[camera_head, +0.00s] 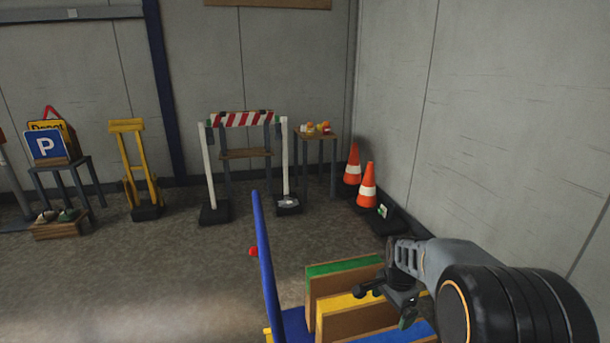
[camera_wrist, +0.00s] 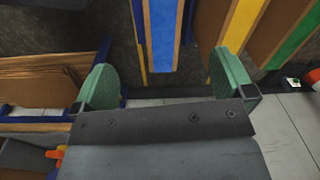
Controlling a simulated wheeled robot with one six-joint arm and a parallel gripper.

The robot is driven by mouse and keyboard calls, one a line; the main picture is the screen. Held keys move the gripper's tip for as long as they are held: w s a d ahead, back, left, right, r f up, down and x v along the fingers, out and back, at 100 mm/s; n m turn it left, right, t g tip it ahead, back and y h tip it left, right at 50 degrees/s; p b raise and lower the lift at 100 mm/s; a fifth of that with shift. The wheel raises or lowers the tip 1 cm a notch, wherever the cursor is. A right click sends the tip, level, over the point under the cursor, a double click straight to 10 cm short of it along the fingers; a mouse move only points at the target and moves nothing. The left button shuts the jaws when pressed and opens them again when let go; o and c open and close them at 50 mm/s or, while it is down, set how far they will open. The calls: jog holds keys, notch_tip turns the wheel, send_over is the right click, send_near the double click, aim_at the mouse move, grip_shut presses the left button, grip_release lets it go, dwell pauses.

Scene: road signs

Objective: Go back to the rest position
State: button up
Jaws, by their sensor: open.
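My gripper (camera_head: 375,290) is at the lower right of the head view, above and beside a blue rack with upright slotted boards. In the wrist view my gripper (camera_wrist: 165,80) shows two green finger pads set wide apart, with nothing between them. Beyond the pads are a blue-edged board (camera_wrist: 163,35), a yellow-edged board (camera_wrist: 243,25) and a green-edged board (camera_wrist: 293,40). The green-edged board (camera_head: 345,267) and the yellow-edged board (camera_head: 345,300) also show in the head view.
Orange cones (camera_head: 367,185) stand by the right wall.

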jog(key=s+a+r+n+t+p, duration=0.1)
jog(key=s+r+n+p, duration=0.3)
jog(key=r+p, duration=0.4)
jog(key=s+a+r+n+t+p, duration=0.1)
jog(key=s+a+r+n+p, duration=0.3)
jog(key=r+p, duration=0.5)
jog(key=s+a+r+n+t+p, duration=0.1)
jog(key=s+a+r+n+p, duration=0.2)
jog(key=r, duration=1.6)
jog(key=s+n+p, duration=0.2)
jog(key=s+p, duration=0.2)
jog(key=p, duration=0.1)
jog(key=shift+n, duration=0.4)
